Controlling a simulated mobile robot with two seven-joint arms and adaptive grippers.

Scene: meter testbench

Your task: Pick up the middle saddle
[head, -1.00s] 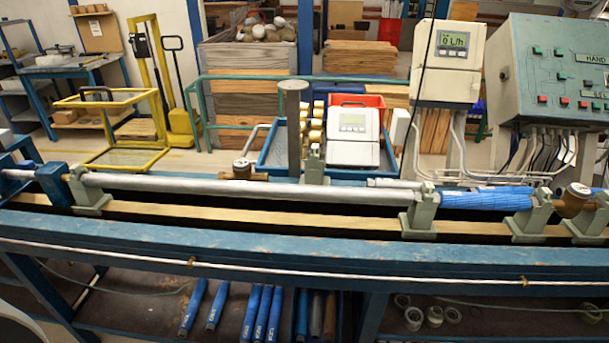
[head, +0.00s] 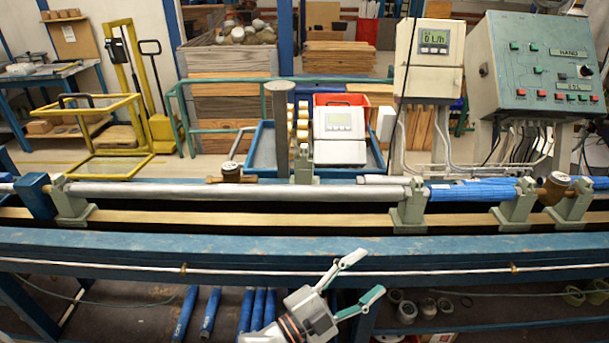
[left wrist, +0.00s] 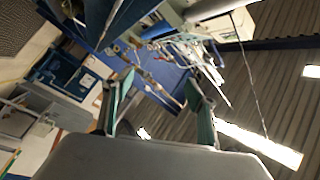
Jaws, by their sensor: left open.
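Several grey-green saddles stand in a row on the bench's wooden rail in the head view. The one nearest the middle (head: 408,211) holds the joint between a long grey pipe (head: 240,191) and a blue pipe section (head: 470,190). Another saddle (head: 70,207) stands at the left, and more (head: 513,208) stand at the right. My left gripper (head: 366,276) is open and empty, in front of the bench's front beam and below the middle saddle in the picture. Its two open fingers also show in the left wrist view (left wrist: 160,80). My right gripper is not in view.
The blue front beam (head: 230,246) runs across the whole bench, with a thin white pipe along it. Meter displays (head: 338,122) and a control panel (head: 541,75) stand behind the pipe. Blue pipes (head: 211,311) and rings (head: 407,311) lie on the shelf below.

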